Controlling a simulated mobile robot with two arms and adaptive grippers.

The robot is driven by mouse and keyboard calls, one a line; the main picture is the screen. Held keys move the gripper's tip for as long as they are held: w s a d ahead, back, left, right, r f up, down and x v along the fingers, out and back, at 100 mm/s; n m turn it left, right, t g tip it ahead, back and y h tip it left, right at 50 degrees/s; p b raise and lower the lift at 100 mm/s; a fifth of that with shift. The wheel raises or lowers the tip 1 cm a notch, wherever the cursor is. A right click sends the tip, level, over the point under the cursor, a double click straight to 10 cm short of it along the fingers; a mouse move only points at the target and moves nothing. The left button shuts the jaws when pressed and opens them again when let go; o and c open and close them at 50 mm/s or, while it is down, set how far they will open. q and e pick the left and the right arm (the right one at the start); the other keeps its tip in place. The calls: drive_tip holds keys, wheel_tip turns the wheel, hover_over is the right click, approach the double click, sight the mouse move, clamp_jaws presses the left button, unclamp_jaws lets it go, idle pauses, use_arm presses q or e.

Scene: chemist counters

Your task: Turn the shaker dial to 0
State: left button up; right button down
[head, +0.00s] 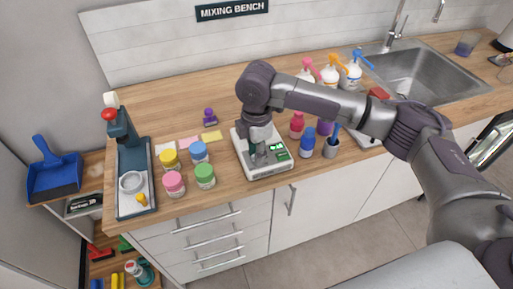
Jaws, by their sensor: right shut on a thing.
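The shaker (278,168) is a white, flat box with small green displays on its top face, near the counter's front edge in the head view. My right gripper (259,157) points down onto the top of the shaker and is shut on the dial. The gripper covers the dial, so its pointer and setting cannot be read. The display digits are too small to read. My left gripper is not in view.
Jars with yellow, blue, pink and green lids (205,175) stand left of the shaker. Red and blue bottles (307,142) and a grey cup (331,147) stand close on its right. A sink (425,75) lies at the right. Bare counter (160,103) shows behind.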

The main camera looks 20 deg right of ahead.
drive_tip(key=n+p, duration=0.1)
drive_tip(key=p, duration=0.1)
drive_tip(key=n+p, duration=0.2)
drive_tip(key=shift+r, duration=0.3)
drive_tip(key=n+p, duration=0.3)
drive_tip(key=n, duration=0.2)
drive_tip(key=shift+f, duration=0.1)
drive_tip(key=n+p, duration=0.2)
drive_tip(key=n, duration=0.2)
drive_tip(key=shift+f, duration=0.1)
drive_tip(key=n+p, duration=0.1)
drive_tip(key=n, duration=0.3)
drive_tip(key=shift+n, duration=0.6)
drive_tip(key=c, duration=0.9)
unclamp_jaws()
